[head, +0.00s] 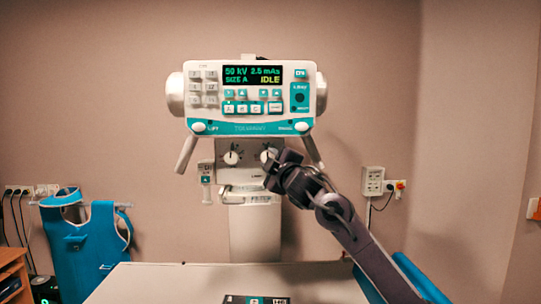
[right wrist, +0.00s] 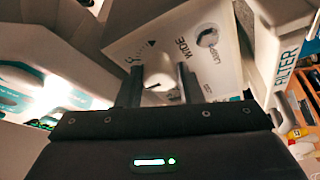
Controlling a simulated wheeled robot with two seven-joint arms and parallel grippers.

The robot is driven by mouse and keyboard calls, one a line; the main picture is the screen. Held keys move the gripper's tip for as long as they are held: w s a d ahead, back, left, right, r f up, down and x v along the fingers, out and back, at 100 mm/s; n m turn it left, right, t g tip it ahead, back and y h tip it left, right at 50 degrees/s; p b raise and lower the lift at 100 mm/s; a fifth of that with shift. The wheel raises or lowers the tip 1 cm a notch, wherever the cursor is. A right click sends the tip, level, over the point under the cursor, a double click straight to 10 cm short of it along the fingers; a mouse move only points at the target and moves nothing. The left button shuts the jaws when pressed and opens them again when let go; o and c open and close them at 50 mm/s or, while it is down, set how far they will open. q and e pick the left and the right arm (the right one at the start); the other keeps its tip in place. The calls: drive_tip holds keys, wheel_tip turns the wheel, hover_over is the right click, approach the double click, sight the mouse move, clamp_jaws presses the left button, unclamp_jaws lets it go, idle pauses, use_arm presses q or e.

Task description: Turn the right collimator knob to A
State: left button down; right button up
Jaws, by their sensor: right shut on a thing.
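The right collimator knob (head: 266,154) is a white dial on the collimator panel under the console, partly covered by my right gripper (head: 276,163) in the head view. In the right wrist view the white knob (right wrist: 158,70) sits between the two dark fingers, which are shut on it. A scale with marks and the word WIDE is printed beside it. A dark line shows on the knob, but I cannot read its setting. The left collimator knob (head: 231,157) is clear of the gripper. My left gripper is out of view.
The console (head: 248,97) above shows 50 kV, 2.5 mAs, SIZE A and IDLE. Handles (head: 187,154) hang at its sides. A white table (head: 180,283) with a dark item (head: 256,299) stands in front. A blue apron (head: 85,245) hangs at left.

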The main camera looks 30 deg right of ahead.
drive_tip(key=shift+n+g+y+p, duration=0.3)
drive_tip(key=shift+n+p, duration=0.45)
drive_tip(key=shift+n, duration=0.55)
drive_tip(key=o, duration=1)
drive_tip(key=shift+a, duration=0.1)
drive_tip(key=shift+r, duration=0.1)
drive_tip(key=shift+s, duration=0.2)
drive_tip(key=s+b, duration=0.1)
drive_tip(key=s, duration=0.1)
drive_tip(key=s+a+b, duration=0.1)
drive_tip(key=s, duration=0.1)
drive_tip(key=s+b, duration=0.2)
drive_tip(key=s, duration=0.1)
drive_tip(key=shift+s+a+f, duration=0.1)
drive_tip(key=shift+a+f, duration=0.05)
drive_tip(key=shift+f, duration=0.2)
